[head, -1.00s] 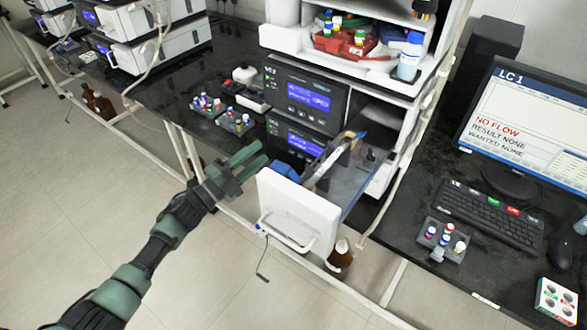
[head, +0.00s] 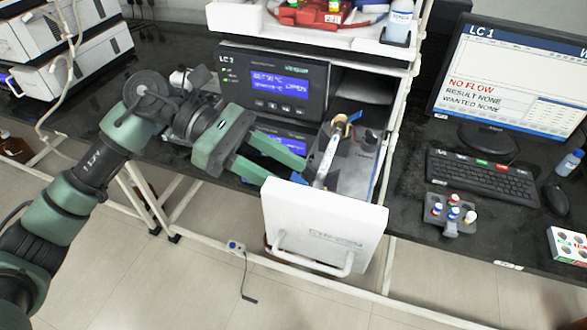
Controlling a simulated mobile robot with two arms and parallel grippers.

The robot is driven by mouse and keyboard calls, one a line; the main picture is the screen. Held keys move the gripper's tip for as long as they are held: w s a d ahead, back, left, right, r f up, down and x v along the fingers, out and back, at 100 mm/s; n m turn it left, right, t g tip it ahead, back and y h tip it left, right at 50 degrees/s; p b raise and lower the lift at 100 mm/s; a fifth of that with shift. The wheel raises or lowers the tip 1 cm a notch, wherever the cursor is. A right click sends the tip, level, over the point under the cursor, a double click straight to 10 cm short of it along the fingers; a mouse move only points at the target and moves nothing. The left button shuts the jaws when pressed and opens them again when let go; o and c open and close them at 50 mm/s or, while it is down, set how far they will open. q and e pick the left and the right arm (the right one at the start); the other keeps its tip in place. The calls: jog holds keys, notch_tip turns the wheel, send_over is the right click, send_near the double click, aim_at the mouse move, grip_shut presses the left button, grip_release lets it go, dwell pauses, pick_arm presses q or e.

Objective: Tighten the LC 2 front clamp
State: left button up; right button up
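The LC 2 unit (head: 287,106) stands on the bench with its lower drawer pulled out behind a white front panel (head: 318,222). A pale column (head: 328,155) lies lengthwise in the drawer. A small blue part (head: 298,178), which looks like the front clamp, sits at the column's near end just behind the panel. It is mostly hidden by my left gripper (head: 288,170). That gripper is open, its two green fingers reaching from the left towards the blue part. I cannot tell whether they touch it. My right gripper is out of view.
A monitor (head: 516,78) reading LC 1 and NO FLOW, a keyboard (head: 483,175) and a vial rack (head: 449,219) stand on the right bench. A shelf with a bottle (head: 398,24) is above.

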pick_arm(q)
jog(key=shift+x, duration=0.8)
jog(key=shift+d+f, duration=0.1)
jog(key=shift+d, duration=0.1)
grip_shut()
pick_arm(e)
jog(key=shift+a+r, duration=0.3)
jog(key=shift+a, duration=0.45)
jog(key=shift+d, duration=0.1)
